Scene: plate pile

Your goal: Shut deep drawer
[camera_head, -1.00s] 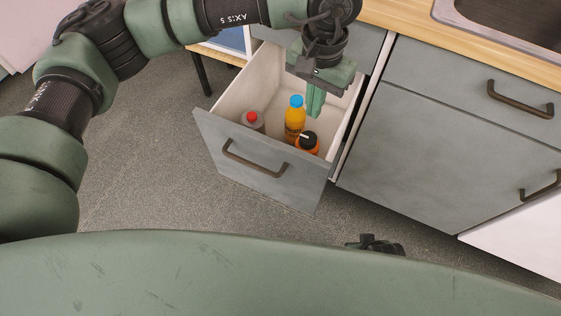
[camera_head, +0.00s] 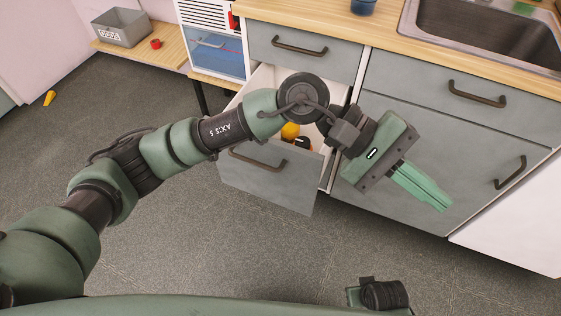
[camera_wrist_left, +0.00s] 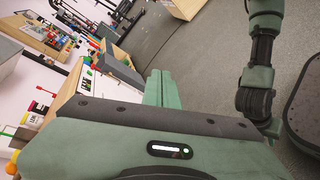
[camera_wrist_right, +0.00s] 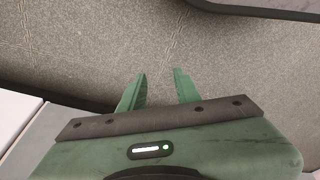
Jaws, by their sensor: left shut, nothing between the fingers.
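The deep drawer (camera_head: 262,188) is a grey-fronted drawer with a dark handle, pulled out from the cabinet at the centre of the head view. Inside it show a yellow-orange bottle (camera_head: 290,131) and part of a black-capped one, partly hidden by my left arm. My left gripper (camera_head: 437,201) is shut and empty, to the right of the drawer in front of the grey cabinet door, and does not touch the drawer front. In the left wrist view its fingers (camera_wrist_left: 158,88) lie together. My right gripper (camera_wrist_right: 160,88) is open and empty, with floor beyond its fingers.
A closed shallow drawer (camera_head: 300,50) is above the deep one. A sink (camera_head: 490,35) is set in the wooden counter at the right. A low shelf with a grey bin (camera_head: 122,27) stands at the back left. Open floor (camera_head: 200,250) lies before the drawer.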

